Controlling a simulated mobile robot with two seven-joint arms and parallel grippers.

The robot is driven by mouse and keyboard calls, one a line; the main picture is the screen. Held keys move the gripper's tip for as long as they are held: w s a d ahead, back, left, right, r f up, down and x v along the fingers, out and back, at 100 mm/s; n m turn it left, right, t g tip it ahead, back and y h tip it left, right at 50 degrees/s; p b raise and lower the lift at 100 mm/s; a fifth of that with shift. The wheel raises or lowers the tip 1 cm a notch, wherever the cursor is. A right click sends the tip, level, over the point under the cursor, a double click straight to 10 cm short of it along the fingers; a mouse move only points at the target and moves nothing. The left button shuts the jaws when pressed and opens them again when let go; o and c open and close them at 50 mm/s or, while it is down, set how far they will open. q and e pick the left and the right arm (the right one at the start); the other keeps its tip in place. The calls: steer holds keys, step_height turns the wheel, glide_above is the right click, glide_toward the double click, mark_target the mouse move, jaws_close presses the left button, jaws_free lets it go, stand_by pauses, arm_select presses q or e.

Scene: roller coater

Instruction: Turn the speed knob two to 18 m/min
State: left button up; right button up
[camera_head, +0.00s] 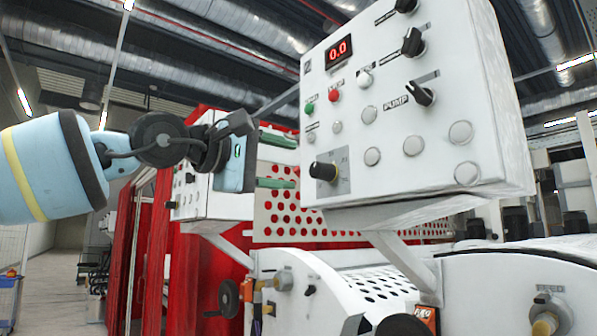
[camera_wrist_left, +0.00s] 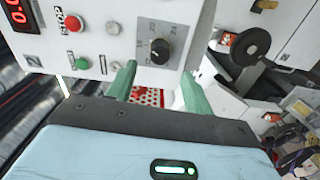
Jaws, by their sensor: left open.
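A black speed knob (camera_head: 323,171) with a numbered dial plate sits at the lower left of the white control panel (camera_head: 440,130). In the left wrist view the knob (camera_wrist_left: 160,50) lies just beyond my fingertips, roughly between them; its exact setting is too small to read. My left gripper (camera_head: 277,162) has its two green fingers apart, empty, pointing at the panel's left edge. It stands left of the knob without touching it. In the wrist view the open fingers (camera_wrist_left: 158,72) point toward the knob. My right gripper is in neither view.
The panel also carries a red 0.0 display (camera_head: 339,50), a green button (camera_head: 309,109), a red button (camera_head: 334,96) and a PUMP switch (camera_head: 420,93). A smaller white panel (camera_head: 205,200) stands behind my left gripper. White machine housings lie below.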

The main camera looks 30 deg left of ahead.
arm_select(q)
steer(key=shift+v, duration=0.85)
